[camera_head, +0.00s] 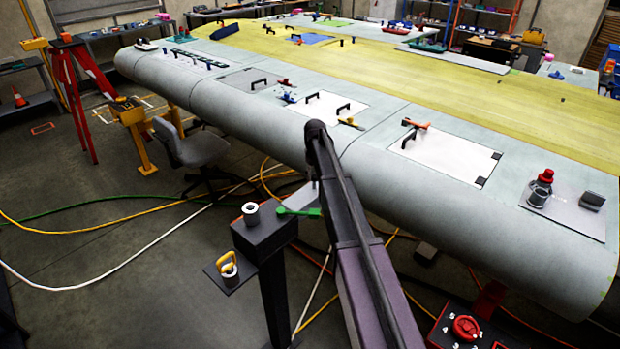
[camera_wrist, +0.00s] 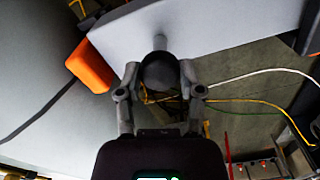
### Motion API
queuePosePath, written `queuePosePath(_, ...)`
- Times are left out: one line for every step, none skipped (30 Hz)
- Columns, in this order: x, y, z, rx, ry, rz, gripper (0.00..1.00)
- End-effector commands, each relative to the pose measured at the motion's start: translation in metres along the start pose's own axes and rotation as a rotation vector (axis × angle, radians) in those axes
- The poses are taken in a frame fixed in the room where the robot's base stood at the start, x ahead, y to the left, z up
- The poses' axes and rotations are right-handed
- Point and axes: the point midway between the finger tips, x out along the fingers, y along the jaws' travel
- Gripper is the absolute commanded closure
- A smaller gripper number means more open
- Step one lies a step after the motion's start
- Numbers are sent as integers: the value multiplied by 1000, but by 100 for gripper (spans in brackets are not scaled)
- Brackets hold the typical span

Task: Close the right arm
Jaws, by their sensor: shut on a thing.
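In the wrist view my gripper (camera_wrist: 158,92) has its two fingers closed around a dark round knob (camera_wrist: 159,70). A short grey stem (camera_wrist: 160,42) runs from the knob to a pale grey plate (camera_wrist: 215,22). An orange block (camera_wrist: 90,66) sits at the plate's left edge, beside a large grey curved surface (camera_wrist: 35,70). In the head view a long dark arm (camera_head: 362,245) rises from the bottom to the front edge of the wing (camera_head: 430,165). My gripper cannot be made out there.
A dark post (camera_head: 268,235) with a small shelf and a green handle (camera_head: 298,211) stands left of the long arm. A red control box (camera_head: 465,328) is at lower right. A chair (camera_head: 190,145) stands left. Coloured cables cross the open floor.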

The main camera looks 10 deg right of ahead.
Motion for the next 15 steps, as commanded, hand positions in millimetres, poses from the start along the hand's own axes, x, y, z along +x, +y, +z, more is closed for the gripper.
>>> queuePosePath(0,4,-1,2,2,9,100)
queuePosePath(0,4,-1,2,2,9,100)
queuePosePath(0,5,-1,2,2,10,100)
queuePosePath(0,5,-2,2,3,10,100)
queuePosePath(0,5,-2,2,3,11,100)
queuePosePath(0,5,-2,2,3,11,100)
queuePosePath(0,5,-2,3,3,12,48)
queuePosePath(0,5,-2,3,3,12,39)
queuePosePath(0,5,-2,3,4,12,28)
queuePosePath(0,5,-2,3,4,11,19)
queuePosePath(0,5,-2,2,4,11,17)
queuePosePath(0,4,-2,2,3,10,17)
queuePosePath(0,4,-2,2,3,10,17)
queuePosePath(0,4,-2,2,3,9,17)
queuePosePath(0,3,-2,1,3,9,17)
